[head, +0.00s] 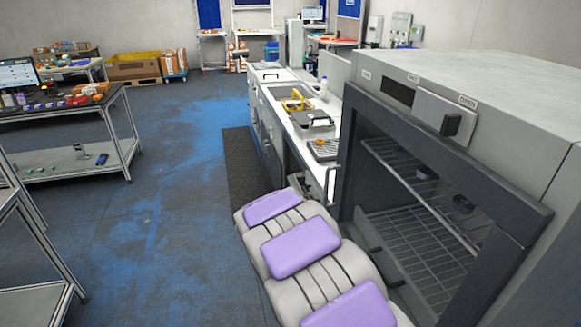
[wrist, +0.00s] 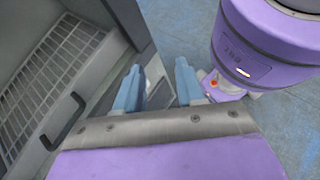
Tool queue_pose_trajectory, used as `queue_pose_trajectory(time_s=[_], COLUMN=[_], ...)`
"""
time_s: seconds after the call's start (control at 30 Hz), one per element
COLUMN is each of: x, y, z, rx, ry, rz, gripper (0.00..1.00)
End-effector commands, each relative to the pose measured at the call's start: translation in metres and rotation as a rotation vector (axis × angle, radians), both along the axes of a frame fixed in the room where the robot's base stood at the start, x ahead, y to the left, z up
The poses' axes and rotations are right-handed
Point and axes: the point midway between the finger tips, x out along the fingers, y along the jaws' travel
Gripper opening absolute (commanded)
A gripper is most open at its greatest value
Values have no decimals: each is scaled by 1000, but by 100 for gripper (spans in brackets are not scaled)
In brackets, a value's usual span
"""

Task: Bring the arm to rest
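My gripper (wrist: 158,82) shows in the wrist view as two pale blue fingers with a clear gap between them. It is open, and nothing is between the fingers. It hangs above the floor, with a grey cabinet to its left and a purple rounded part of my own body to its right. In the head view, purple and grey parts that look like my own body fill the lower middle; the gripper cannot be made out there.
A grey cabinet (head: 366,175) with wire racks stands close on the right; its rack (wrist: 48,75) is near the gripper. A white counter (head: 290,100) runs beyond it. A table (head: 60,108) with goods stands left. The blue-grey floor (head: 170,190) between is clear.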

Motion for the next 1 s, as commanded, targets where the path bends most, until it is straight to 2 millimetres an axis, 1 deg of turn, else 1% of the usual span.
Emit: queue_pose_trajectory(time_s=[0.03,0.1,0.23,0.4,0.73,1.0], x=[-9,-20,-43,-75,-136,-180], y=[-6,-13,-23,-29,-25,-10], z=[10,20,35,52,72,79], rx=[20,48,101,165,294,399], ry=[-36,-87,-173,-285,-492,-648], rz=[-44,-98,-204,-339,-595,-787], gripper=[38,38,38,38,38,38])
